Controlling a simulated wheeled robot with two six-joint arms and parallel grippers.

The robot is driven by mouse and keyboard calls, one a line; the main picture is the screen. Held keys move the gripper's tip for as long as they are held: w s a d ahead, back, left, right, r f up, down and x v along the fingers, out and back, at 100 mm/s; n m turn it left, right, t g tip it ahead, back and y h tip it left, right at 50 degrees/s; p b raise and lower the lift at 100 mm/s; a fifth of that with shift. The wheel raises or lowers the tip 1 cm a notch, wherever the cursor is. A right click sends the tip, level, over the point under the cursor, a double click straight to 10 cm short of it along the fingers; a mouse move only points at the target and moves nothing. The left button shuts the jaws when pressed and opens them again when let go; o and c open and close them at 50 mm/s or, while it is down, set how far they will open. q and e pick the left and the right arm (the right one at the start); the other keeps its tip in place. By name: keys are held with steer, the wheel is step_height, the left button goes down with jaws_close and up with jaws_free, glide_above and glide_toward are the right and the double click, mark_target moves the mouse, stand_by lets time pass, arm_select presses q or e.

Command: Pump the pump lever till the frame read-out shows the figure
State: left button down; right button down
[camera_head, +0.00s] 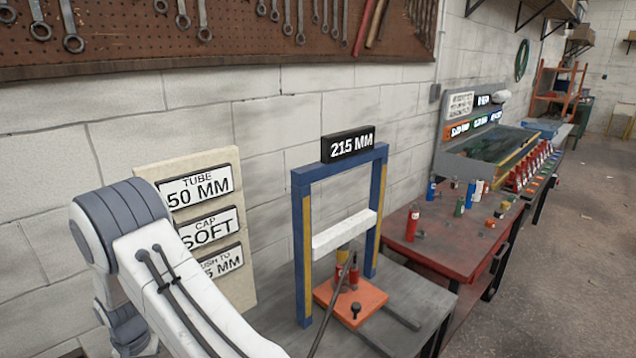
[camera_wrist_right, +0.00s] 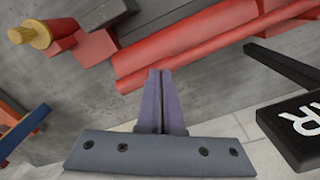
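The press frame (camera_head: 301,235) is blue with yellow strips and stands upright on a grey bench. The read-out (camera_head: 348,144) on top appears to show 215 MM; I cannot tell whether there is a decimal point. A white crossbeam (camera_head: 343,234) spans the frame above a small red jack and an orange base plate (camera_head: 335,297). The pump lever (camera_head: 332,308), a thin dark rod, slopes from the jack down to the bottom edge. My right gripper (camera_wrist_right: 161,75) has its fingers together, with nothing visible between them. My left gripper is out of view.
A board has signs reading TUBE 50 MM (camera_head: 196,187), CAP SOFT (camera_head: 209,228) and a lower sign (camera_head: 222,262) partly hidden by my arm. A red bench (camera_head: 440,250) with small parts stands right. Red bars (camera_wrist_right: 200,50) lie beyond the right fingers.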

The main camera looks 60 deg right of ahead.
step_height(320, 180, down, 2)
steer(key=shift+f+b, duration=0.25)
steer(key=shift+b, duration=0.35)
step_height(320, 180, up, 9)
steer(key=p, duration=0.7)
steer(key=shift+f, duration=0.15)
step_height(320, 180, down, 8)
steer(key=b, duration=0.6)
steer(key=shift+f, duration=0.15)
steer(key=shift+r+p, duration=0.3)
step_height(320, 180, up, 8)
steer(key=p, duration=0.6)
steer(key=shift+f, duration=0.15)
